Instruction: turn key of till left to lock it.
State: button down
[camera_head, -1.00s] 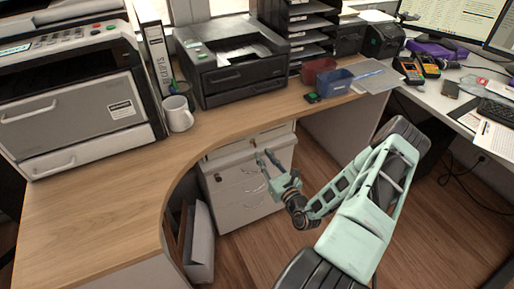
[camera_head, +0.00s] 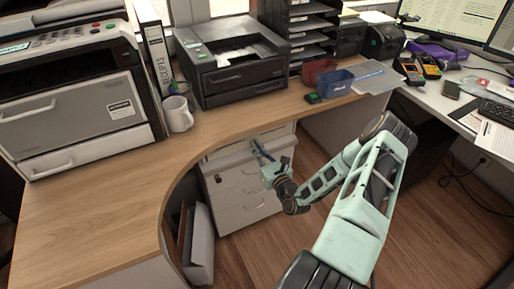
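The till looks to be the white drawer unit (camera_head: 236,190) under the counter, with a wide top drawer and lower drawers with handles. My gripper (camera_head: 261,150) is at the front of its top part, its fingers pointing up and left toward the top drawer. The fingertips look close to or against the drawer front. The key is not visible; it is too small or hidden by the fingers. I cannot tell whether the fingers are open or shut on anything.
The wooden counter (camera_head: 100,215) curves above the unit, its edge close over my gripper. A printer (camera_head: 232,65), a white mug (camera_head: 178,114) and a blue bin (camera_head: 335,84) stand on it. Grey and brown boards (camera_head: 200,245) lean left of the unit. The floor at right is free.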

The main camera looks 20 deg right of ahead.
dwell(0.4)
jog(key=shift+a+f+n+p, duration=0.15)
jog(key=shift+n+p, duration=0.75)
jog(key=shift+n, duration=2.15)
jog(key=shift+a+f+n+p, duration=0.1)
jog(key=shift+n+p, duration=0.8)
jog(key=shift+n, duration=2.15)
jog(key=c, duration=2.2)
grip_release()
jog(key=shift+r, duration=0.1)
jog(key=s, duration=1.2)
jog(key=shift+d, duration=0.2)
